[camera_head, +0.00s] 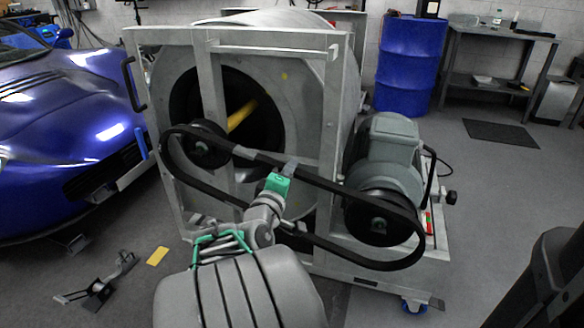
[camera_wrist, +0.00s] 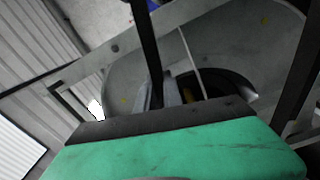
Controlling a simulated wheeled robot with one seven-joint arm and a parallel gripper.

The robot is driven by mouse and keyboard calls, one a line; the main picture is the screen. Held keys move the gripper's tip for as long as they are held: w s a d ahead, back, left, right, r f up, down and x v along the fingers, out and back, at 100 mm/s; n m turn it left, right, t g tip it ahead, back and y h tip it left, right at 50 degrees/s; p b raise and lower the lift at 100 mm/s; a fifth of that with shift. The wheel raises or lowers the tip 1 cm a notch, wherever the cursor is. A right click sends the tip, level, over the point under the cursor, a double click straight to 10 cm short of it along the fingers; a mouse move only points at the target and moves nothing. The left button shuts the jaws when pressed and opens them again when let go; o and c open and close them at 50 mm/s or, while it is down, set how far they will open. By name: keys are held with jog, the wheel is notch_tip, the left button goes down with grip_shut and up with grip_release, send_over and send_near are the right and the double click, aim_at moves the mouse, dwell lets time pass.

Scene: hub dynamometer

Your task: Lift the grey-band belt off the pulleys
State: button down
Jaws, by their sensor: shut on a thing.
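The black belt (camera_head: 334,188) is a long slack loop in front of the drum frame. In the head view it encircles both the left pulley (camera_head: 201,149) and the right pulley (camera_head: 379,224), with visible gaps at its left end and lower right end. I cannot tell whether it still touches either pulley. A greyish patch, perhaps its band, shows on the upper run, left of my gripper. My gripper (camera_head: 289,170), with a green body, is shut on the upper run between the pulleys. In the wrist view the belt (camera_wrist: 148,50) runs up from the grey fingers (camera_wrist: 166,94).
The pale metal frame (camera_head: 215,85) with its large drum stands behind the belt. A grey motor (camera_head: 391,150) is behind the right pulley. A blue car (camera_head: 65,120) is at left, a blue barrel (camera_head: 407,65) and bench (camera_head: 500,32) behind.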

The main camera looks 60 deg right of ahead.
jog(key=s+a+b, duration=0.1)
jog(key=a, duration=0.7)
jog(key=shift+s+a+r, duration=0.15)
jog(key=shift+a+r, duration=0.1)
jog(key=shift+r, duration=0.05)
dwell(0.4)
